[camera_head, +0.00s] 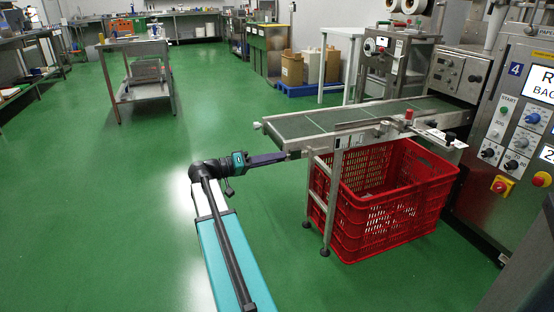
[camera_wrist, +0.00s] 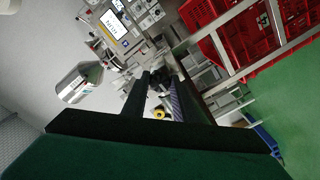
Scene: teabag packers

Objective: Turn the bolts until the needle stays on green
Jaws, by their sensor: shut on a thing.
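My gripper (camera_head: 286,156) is at the near corner of the conveyor's free end, level with its frame. It also shows in the wrist view (camera_wrist: 163,82), where its two dark fingers are close around a small dark piece at their tips. This appears to be the near-corner bolt, mostly hidden by the fingers. A second, pale bolt end (camera_head: 258,125) sticks out at the conveyor's far corner, apart from my gripper. The conveyor (camera_head: 340,122) has a dark green belt. I cannot make out a needle or a green zone in either view.
A red crate (camera_head: 385,205) stands on the floor under the conveyor, behind its metal legs (camera_head: 322,205). A machine panel with buttons (camera_head: 515,130) is at the right. A steel table (camera_head: 140,75) stands farther back. The green floor to the left is clear.

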